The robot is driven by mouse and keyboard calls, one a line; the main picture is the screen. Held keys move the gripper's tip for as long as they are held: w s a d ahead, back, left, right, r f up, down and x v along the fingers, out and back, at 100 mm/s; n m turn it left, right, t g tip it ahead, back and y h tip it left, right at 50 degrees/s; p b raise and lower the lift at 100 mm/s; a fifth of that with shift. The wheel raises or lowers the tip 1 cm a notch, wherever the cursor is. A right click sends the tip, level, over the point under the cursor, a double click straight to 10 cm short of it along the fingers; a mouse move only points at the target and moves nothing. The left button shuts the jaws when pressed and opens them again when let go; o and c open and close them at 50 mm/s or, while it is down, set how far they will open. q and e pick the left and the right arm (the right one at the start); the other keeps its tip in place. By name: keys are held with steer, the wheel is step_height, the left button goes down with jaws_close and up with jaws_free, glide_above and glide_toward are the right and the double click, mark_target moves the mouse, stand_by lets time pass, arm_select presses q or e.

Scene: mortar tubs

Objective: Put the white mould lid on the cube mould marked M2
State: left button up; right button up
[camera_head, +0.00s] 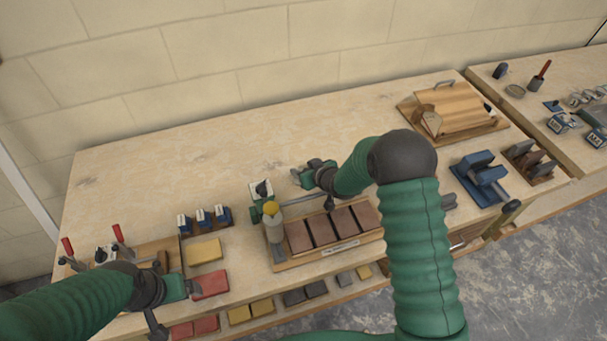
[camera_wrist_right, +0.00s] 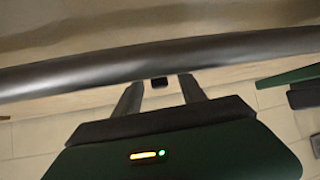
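A small white square piece with a black knob (camera_head: 262,189) lies on the bench left of centre; it looks like the white mould lid. My right gripper (camera_head: 299,178) is to its right, apart from it, with fingers spread and nothing visibly held. In the right wrist view its fingers (camera_wrist_right: 158,92) also stand apart; a small dark thing shows between them.
A wooden rack with reddish-brown slabs (camera_head: 325,251) and a yellow-topped bottle (camera_head: 272,222) stand at the bench front. Three small blue-and-white blocks (camera_head: 203,219) are left. A wooden box (camera_head: 459,105) and blue device (camera_head: 480,178) are right. The bench's back middle is clear.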

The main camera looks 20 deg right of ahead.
steer(key=shift+s+f, duration=0.1)
steer(key=shift+f, duration=0.05)
steer(key=shift+c, duration=1.1)
steer(key=shift+a, duration=0.4)
jaws_close()
steer(key=shift+d, duration=0.2)
